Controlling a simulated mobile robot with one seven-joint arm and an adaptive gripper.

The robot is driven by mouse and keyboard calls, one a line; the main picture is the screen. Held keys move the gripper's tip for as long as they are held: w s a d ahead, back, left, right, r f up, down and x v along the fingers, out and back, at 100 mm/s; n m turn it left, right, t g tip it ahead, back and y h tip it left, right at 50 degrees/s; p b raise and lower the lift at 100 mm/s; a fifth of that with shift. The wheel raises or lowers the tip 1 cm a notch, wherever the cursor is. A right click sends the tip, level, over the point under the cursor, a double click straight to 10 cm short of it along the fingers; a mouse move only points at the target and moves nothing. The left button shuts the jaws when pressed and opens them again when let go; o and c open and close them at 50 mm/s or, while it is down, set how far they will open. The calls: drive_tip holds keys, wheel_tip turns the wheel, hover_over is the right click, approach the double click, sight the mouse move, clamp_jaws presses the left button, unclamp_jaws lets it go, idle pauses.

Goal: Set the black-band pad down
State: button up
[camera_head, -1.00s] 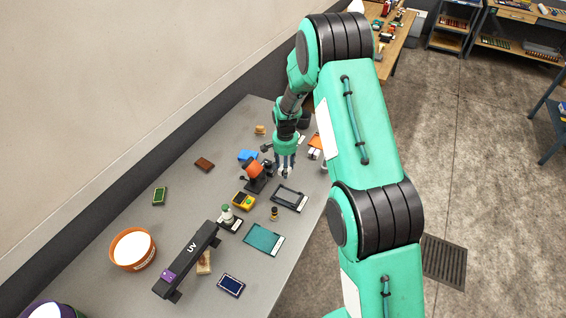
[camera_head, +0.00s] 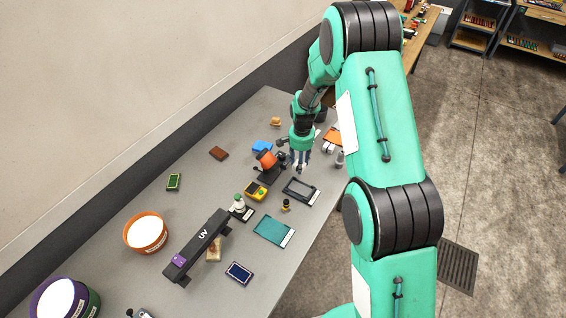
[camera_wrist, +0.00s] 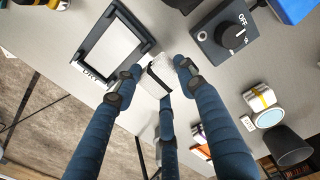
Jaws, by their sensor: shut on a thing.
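The black-band pad (camera_wrist: 161,75) is a small white block with a dark band across it, seen in the wrist view. My gripper (camera_wrist: 156,84) has its blue fingers closed around it. In the head view my gripper (camera_head: 300,168) points down over the grey table, just behind a dark rectangular frame. I cannot tell the pad's height above the table.
A black box with an OFF knob (camera_wrist: 222,38) sits close to the right finger in the wrist view. The head view shows a teal mat (camera_head: 271,230), a yellow device (camera_head: 255,191), a UV lamp (camera_head: 195,246) and an orange bowl (camera_head: 134,245). The table's left rear is mostly clear.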

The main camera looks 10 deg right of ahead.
drive_tip(key=shift+r, duration=0.15)
wheel_tip(320, 180, up, 18)
drive_tip(key=s+a+p, duration=0.1)
drive_tip(key=s+a, duration=0.1)
drive_tip(key=a, duration=3.5)
drive_tip(key=f, duration=1.8)
drive_tip(key=shift+d, duration=0.35)
drive_tip(key=w+a, duration=0.2)
drive_tip(key=w, duration=0.3)
drive_tip(key=w+a+f, duration=0.1)
drive_tip(key=w+a, duration=0.1)
drive_tip(key=w, duration=0.2)
drive_tip(key=w+a, duration=0.2)
drive_tip(key=w, duration=0.3)
drive_tip(key=shift+w+a+f+p, duration=0.15)
drive_tip(key=shift+w+f+p, duration=0.1)
drive_tip(key=shift+w+p, duration=0.15)
drive_tip(key=shift+s+f, duration=0.1)
drive_tip(key=shift+f, duration=1.65)
